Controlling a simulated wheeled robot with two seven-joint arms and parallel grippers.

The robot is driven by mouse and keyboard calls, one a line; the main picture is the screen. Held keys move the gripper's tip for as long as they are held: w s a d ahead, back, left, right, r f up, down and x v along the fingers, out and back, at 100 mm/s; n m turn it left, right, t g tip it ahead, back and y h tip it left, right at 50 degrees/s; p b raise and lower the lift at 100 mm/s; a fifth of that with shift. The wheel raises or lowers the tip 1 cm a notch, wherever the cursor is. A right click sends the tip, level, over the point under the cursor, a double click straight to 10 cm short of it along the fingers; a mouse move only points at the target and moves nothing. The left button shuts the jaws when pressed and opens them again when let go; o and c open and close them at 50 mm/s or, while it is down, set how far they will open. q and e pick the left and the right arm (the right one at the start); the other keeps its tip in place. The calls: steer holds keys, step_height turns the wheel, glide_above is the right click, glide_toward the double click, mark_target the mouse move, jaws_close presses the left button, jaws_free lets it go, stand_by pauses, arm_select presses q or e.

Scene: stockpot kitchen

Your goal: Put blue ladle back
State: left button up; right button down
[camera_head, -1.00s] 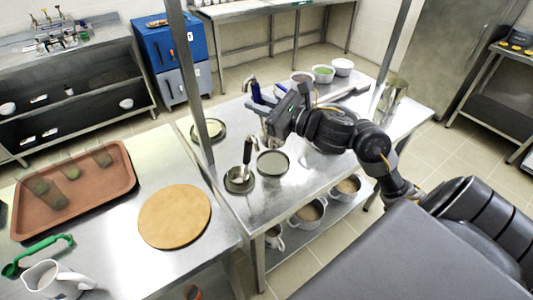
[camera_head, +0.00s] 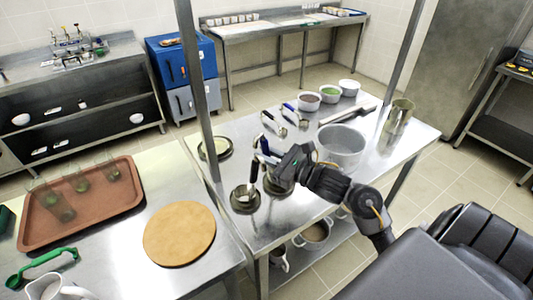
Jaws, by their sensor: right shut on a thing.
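My right gripper (camera_head: 272,160) is shut on the blue ladle (camera_head: 264,146), whose blue handle stands up out of the jaws. The ladle's lower part is largely hidden behind the gripper. It is over the right-hand dark round holder (camera_head: 279,187) on the steel table; I cannot tell whether the bowl touches it. Just left, a black-handled ladle (camera_head: 254,172) stands in a similar round holder (camera_head: 245,205). The large metal stockpot (camera_head: 342,146) stands to the right, behind my right forearm. My left gripper is not in view.
Two utensils with dark and blue handles (camera_head: 273,123) lie behind the gripper. Bowls (camera_head: 330,91) stand at the back, and a tall metal container (camera_head: 399,116) at the right. A steel post (camera_head: 198,85) rises at the left. A round board (camera_head: 179,233) lies on the nearer counter.

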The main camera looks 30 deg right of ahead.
steer(key=shift+f, duration=0.15)
steer(key=c, duration=1.4)
jaws_free()
steer(key=shift+r, duration=0.2)
steer(key=shift+s, duration=0.1)
steer(key=shift+b+v, duration=1.85)
steer(key=shift+v, duration=4.05)
